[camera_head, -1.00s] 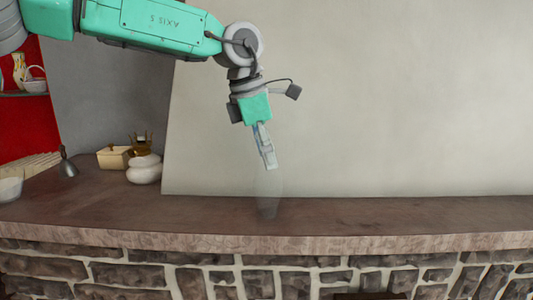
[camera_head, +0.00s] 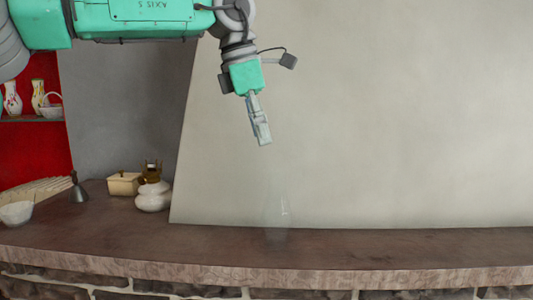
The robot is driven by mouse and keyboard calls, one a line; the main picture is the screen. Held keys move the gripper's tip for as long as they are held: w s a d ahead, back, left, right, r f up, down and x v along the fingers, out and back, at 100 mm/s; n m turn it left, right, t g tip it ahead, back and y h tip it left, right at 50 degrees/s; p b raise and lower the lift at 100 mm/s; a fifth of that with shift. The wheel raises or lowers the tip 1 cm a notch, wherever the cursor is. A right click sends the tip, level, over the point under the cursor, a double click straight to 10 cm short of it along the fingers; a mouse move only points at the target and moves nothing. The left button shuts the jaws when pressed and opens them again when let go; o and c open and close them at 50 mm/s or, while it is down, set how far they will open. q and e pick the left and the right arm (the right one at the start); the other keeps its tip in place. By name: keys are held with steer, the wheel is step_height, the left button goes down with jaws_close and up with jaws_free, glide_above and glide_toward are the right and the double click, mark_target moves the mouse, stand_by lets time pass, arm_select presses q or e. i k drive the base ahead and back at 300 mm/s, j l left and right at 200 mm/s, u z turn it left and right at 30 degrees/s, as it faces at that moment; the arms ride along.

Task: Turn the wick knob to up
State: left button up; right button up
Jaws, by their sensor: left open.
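A lamp with a round white base (camera_head: 153,196) and a brass burner (camera_head: 152,171) on top stands on the brown ledge at the left. The wick knob is too small to tell apart on the burner. A clear glass chimney (camera_head: 277,222) stands upright on the ledge, right of the lamp, and is hard to see against the pale wall. My left gripper (camera_head: 264,141) points down above the chimney, apart from it, open and empty. It is up and to the right of the lamp. My right gripper is not in view.
A cream box (camera_head: 124,184) stands just left of the lamp. A dark grey bell-shaped thing (camera_head: 78,188) and a white bowl (camera_head: 17,212) are farther left. The pale wall (camera_head: 380,120) rises behind the ledge (camera_head: 400,246), which is clear on the right.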

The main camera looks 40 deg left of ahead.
mark_target(142, 180)
steer(key=k, duration=1)
